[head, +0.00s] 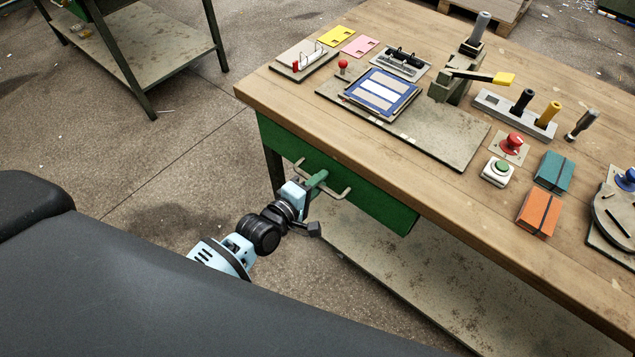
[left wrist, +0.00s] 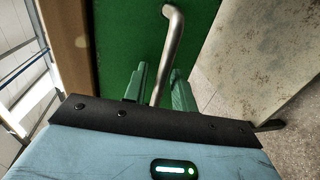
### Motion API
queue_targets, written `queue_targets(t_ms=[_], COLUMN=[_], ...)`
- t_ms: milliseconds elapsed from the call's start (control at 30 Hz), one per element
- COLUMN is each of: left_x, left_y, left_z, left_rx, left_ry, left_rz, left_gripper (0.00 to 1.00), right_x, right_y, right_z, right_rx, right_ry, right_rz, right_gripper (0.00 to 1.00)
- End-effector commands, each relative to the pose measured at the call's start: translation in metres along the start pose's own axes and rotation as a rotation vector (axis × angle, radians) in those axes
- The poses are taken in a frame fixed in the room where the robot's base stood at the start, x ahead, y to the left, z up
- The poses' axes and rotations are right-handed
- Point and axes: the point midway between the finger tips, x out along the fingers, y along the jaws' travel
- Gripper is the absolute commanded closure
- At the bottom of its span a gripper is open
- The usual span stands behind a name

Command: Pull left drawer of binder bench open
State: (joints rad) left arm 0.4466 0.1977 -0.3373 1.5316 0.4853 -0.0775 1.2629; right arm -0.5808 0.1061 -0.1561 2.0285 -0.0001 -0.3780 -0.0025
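The left drawer of the binder bench has a green front (head: 385,203) under the wooden top and looks shut. Its bent metal handle (head: 341,193) sticks out from the front. My left gripper (head: 318,180) is at the handle. In the left wrist view, the handle (left wrist: 172,45) runs between the two green fingers (left wrist: 160,88), with a narrow gap showing beside it, so the gripper looks open around the bar. The green drawer front (left wrist: 125,35) lies beyond the fingers. My right gripper is out of view.
A lower shelf (head: 400,262) lies beneath. The floor (head: 170,165) left of the bench is clear.

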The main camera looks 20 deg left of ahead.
Motion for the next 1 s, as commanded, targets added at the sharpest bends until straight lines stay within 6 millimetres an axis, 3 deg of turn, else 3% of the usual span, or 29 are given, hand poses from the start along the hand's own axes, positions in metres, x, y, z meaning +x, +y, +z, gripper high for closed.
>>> queue_targets(t_ms=[33, 200, 667, 867, 1000], left_x=[0.0, 0.0, -0.008, -0.037, -0.071], left_y=[0.0, 0.0, -0.002, -0.006, -0.012], left_z=[0.0, 0.0, 0.0, 0.0, 0.0], left_rx=[0.0, 0.0, 0.0, 0.001, 0.002], left_ry=[0.0, 0.0, 0.0, 0.0, -0.001], left_rz=[0.0, 0.0, -0.002, -0.003, -0.004], left_gripper=[0.8, 1.0, 1.0, 1.0, 1.0], right_x=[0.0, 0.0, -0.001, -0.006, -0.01], right_y=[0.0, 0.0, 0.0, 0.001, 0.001], right_z=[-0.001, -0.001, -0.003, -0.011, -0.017], right_rx=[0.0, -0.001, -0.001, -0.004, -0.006], right_ry=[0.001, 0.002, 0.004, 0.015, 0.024], right_rz=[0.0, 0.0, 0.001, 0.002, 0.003], right_gripper=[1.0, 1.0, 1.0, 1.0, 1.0])
